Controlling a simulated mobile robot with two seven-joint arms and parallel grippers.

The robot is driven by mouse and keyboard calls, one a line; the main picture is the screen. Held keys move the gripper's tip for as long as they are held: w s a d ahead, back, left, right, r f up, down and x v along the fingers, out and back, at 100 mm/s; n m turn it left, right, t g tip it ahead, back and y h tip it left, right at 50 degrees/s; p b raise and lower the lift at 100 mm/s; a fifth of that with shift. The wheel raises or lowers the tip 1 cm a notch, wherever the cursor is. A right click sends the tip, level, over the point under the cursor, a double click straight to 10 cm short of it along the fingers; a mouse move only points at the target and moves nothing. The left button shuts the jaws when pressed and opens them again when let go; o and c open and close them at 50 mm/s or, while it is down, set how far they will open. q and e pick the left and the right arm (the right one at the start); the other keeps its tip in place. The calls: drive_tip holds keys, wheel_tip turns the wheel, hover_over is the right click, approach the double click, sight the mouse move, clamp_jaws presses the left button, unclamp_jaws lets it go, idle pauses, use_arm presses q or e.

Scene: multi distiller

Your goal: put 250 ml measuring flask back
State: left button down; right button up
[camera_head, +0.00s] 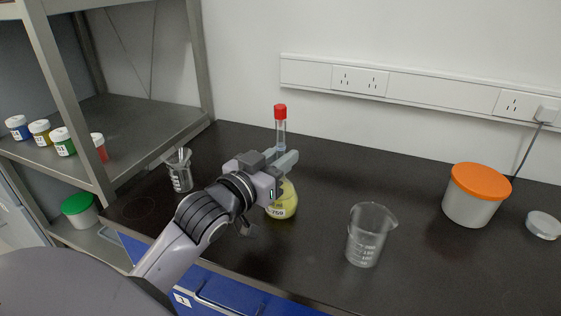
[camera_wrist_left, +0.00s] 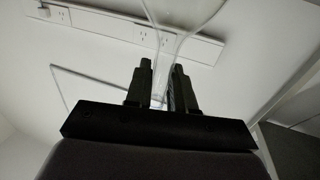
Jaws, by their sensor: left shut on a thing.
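The 250 ml measuring flask (camera_head: 284,205) stands upright at the middle of the black counter in the head view. It has a red cap, a clear neck and yellow liquid in its round body. My left gripper (camera_head: 284,160) is shut on the flask's neck, below the cap, and hides part of the neck. In the left wrist view the two dark fingers of my left gripper (camera_wrist_left: 160,85) have the clear neck between them. I cannot tell whether the flask's base touches the counter. My right gripper is not in view.
A glass beaker (camera_head: 368,235) stands to the right of the flask. A white tub with an orange lid (camera_head: 476,195) stands farther right. A small beaker with rods (camera_head: 180,171) stands at left, near a metal shelf (camera_head: 140,130) with several jars. The counter behind the flask is clear.

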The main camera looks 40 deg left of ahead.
use_arm(q)
drive_tip(key=shift+f, duration=0.1)
drive_tip(key=c, duration=1)
unclamp_jaws()
drive_tip(key=shift+f, duration=0.1)
drive_tip(key=shift+o, duration=0.2)
drive_tip(key=shift+r, duration=0.2)
drive_tip(key=shift+s+f, duration=0.1)
drive_tip(key=shift+s, duration=0.15)
drive_tip(key=s+p, duration=0.4)
drive_tip(key=s, duration=0.7)
drive_tip(key=shift+s+a+p, duration=0.15)
drive_tip(key=shift+s+p, duration=0.1)
drive_tip(key=shift+p, duration=0.15)
